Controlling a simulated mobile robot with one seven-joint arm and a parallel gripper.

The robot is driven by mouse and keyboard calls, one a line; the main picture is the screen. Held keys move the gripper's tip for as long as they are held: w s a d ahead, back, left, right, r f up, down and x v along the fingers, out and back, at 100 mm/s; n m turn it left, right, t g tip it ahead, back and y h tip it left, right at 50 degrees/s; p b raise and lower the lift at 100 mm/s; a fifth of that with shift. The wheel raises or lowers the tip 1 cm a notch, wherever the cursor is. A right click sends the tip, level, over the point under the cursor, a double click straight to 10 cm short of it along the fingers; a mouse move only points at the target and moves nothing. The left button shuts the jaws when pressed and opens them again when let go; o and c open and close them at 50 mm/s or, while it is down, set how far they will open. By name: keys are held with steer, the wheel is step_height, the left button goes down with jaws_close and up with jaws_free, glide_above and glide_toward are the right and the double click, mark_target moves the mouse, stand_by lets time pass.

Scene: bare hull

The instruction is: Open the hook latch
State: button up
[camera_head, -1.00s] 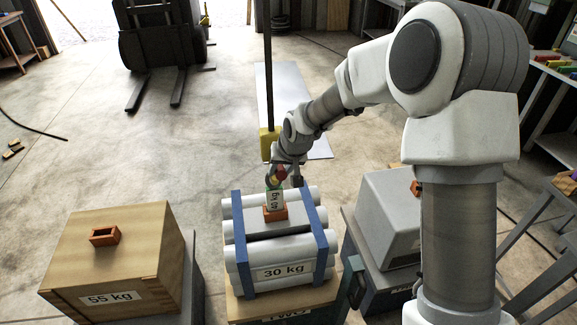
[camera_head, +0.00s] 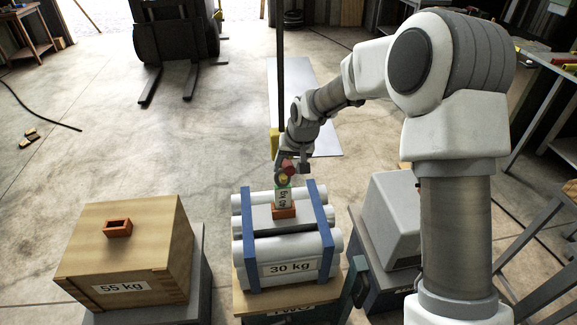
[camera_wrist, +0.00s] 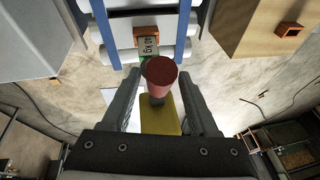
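A thin dark pole (camera_head: 280,70) hangs down to a yellow block (camera_head: 275,141), which also shows in the wrist view (camera_wrist: 160,118). A red round knob (camera_wrist: 161,74) on a dark stem sits in front of the yellow block, between my fingertips. In the head view the red part (camera_head: 288,167) is small at my gripper (camera_head: 286,172). My gripper is open in the wrist view (camera_wrist: 160,85), with a gap between each finger and the knob. A green and white kg tag (camera_head: 283,195) hangs just below. The hook and any latch tongue cannot be made out.
Under my gripper is the 30 kg load of white cylinders with blue straps (camera_head: 288,268), with an orange bracket (camera_head: 284,212) on top. A wooden 55 kg box (camera_head: 120,250) stands left, a grey load (camera_head: 394,225) right. The floor beyond is mostly clear up to a forklift (camera_head: 175,40).

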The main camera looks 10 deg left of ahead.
steer(key=shift+o, duration=0.2)
steer(key=b+v, duration=0.2)
steer(key=v, duration=1.5)
steer(key=shift+r, duration=0.2)
steer(key=shift+s, duration=0.15)
